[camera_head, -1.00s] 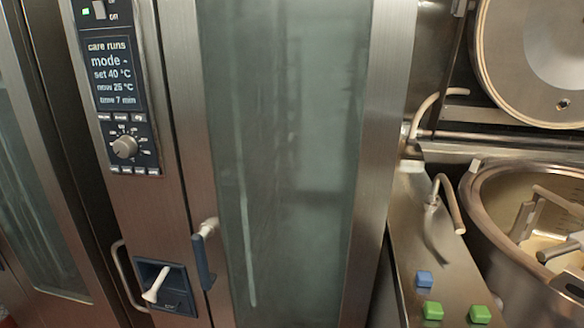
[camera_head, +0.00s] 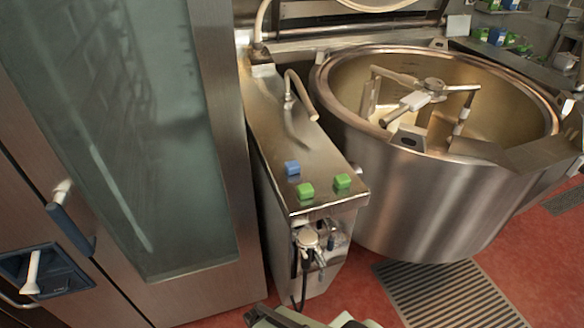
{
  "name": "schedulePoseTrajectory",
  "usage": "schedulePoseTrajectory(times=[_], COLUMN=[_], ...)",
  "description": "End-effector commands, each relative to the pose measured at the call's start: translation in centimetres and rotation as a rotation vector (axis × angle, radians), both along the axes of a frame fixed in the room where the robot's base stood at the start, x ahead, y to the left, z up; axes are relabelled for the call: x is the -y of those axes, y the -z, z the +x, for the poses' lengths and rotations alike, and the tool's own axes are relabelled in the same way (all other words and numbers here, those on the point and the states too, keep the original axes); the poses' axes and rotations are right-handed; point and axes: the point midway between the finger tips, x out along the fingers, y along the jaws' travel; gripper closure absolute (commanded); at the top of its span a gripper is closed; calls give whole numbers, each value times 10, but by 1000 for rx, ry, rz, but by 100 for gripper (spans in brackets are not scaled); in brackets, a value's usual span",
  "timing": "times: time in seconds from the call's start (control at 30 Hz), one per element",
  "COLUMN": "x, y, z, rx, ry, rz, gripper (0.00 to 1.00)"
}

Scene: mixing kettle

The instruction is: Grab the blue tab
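A small blue tab (camera_head: 292,168), block-like, sits on the narrow steel console top left of the kettle. Two similar green blocks, a nearer one (camera_head: 305,191) and one to the right (camera_head: 342,181), sit close to it, apart from it. More small blue and green pieces, one blue piece (camera_head: 497,37) among them, show on the far counter at top right. My gripper is not clearly in view; only a greyish part, likely of my own arm, shows at the bottom edge.
A large steel mixing kettle (camera_head: 420,200) with a stirrer stands right of the console (camera_head: 262,120). A curved spout (camera_head: 303,95) rises behind the tab. A tall oven door (camera_head: 120,130) stands at left. A floor grate (camera_head: 450,295) lies in front on red floor.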

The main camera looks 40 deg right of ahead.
Motion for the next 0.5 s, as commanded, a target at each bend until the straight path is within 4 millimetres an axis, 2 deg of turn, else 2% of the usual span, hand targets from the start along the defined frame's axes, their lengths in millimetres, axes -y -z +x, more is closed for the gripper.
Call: schedulePoseTrajectory(times=[0.43, 0.47, 0.5], x=[0, 0, 0], y=[0, 0, 0], z=[0, 0, 0], rx=[0, 0, 0], ry=[0, 0, 0], rz=[0, 0, 0], gripper=[100, 96, 82])
